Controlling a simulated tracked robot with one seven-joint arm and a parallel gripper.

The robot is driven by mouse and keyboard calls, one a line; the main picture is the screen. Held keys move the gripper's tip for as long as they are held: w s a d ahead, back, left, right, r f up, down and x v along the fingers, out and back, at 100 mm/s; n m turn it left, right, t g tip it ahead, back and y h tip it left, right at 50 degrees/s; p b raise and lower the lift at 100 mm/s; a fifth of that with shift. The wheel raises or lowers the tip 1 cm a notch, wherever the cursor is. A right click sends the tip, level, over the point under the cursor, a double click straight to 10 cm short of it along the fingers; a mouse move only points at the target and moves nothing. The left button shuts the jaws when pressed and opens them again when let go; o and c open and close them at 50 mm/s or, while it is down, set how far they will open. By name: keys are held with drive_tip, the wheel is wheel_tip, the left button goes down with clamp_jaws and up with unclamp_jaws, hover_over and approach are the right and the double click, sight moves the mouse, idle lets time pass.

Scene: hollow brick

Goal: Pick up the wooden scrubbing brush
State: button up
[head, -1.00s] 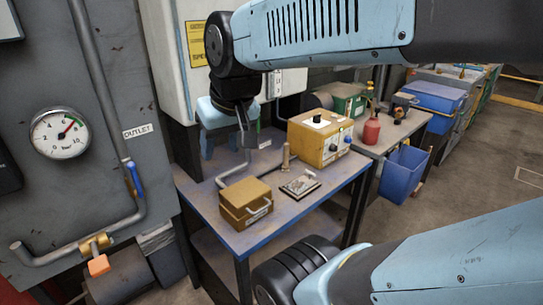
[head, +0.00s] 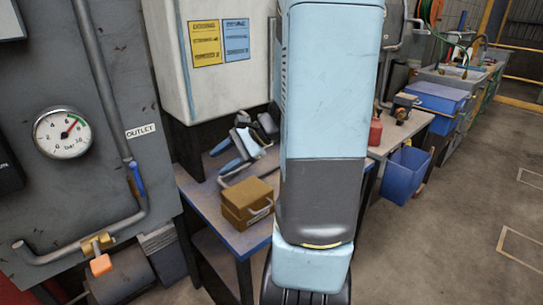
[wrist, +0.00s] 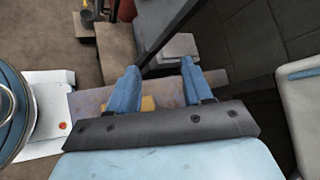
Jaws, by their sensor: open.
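I cannot make out a scrubbing brush in either view; my arm covers the middle and right part of the workbench (head: 264,235) in the head view. My gripper (head: 228,156) is above the back left of the bench, behind the brown box. In the wrist view my gripper (wrist: 160,76) shows two blue fingers spread apart with nothing held between them. Past the fingers lie the bench top and a small yellow patch (wrist: 148,103), mostly hidden by the gripper body, which I cannot identify.
The brown box (head: 246,202) with a metal handle stands at the front left of the bench. A white cabinet (head: 225,65) rises behind it. A gauge (head: 62,133) and pipes are at left. A red bottle (head: 375,134) and a blue bin (head: 404,174) are at right, beside open floor.

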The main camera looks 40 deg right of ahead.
drive_tip(key=d+f+m+t+h, duration=0.3)
drive_tip(key=d+m, duration=0.4)
drive_tip(key=d, duration=0.3)
drive_tip(key=s+d+f+m+t+h, duration=0.1)
drive_tip(key=d+f+m+t+h, duration=0.3)
drive_tip(key=d+m, duration=0.3)
drive_tip(key=s+d+f+m+t+h, duration=0.1)
drive_tip(key=d+f+m+t+h, duration=0.3)
drive_tip(key=d, duration=1)
drive_tip(key=shift+d+f+m+t, duration=0.2)
drive_tip(key=shift+f+m+t, duration=0.2)
drive_tip(key=shift+m, duration=0.45)
drive_tip(key=shift+d+f+m+t, duration=0.15)
drive_tip(key=shift+f+m+t, duration=0.25)
drive_tip(key=shift+m, duration=0.45)
drive_tip(key=shift+w+d+h, duration=0.15)
drive_tip(key=shift+h, duration=0.15)
drive_tip(key=w, duration=0.9)
drive_tip(key=w+d, duration=0.1)
drive_tip(key=w, duration=0.3)
drive_tip(key=shift+w, duration=0.15)
drive_tip(key=shift+a, duration=0.1)
drive_tip(key=shift+c, duration=0.3)
clamp_jaws()
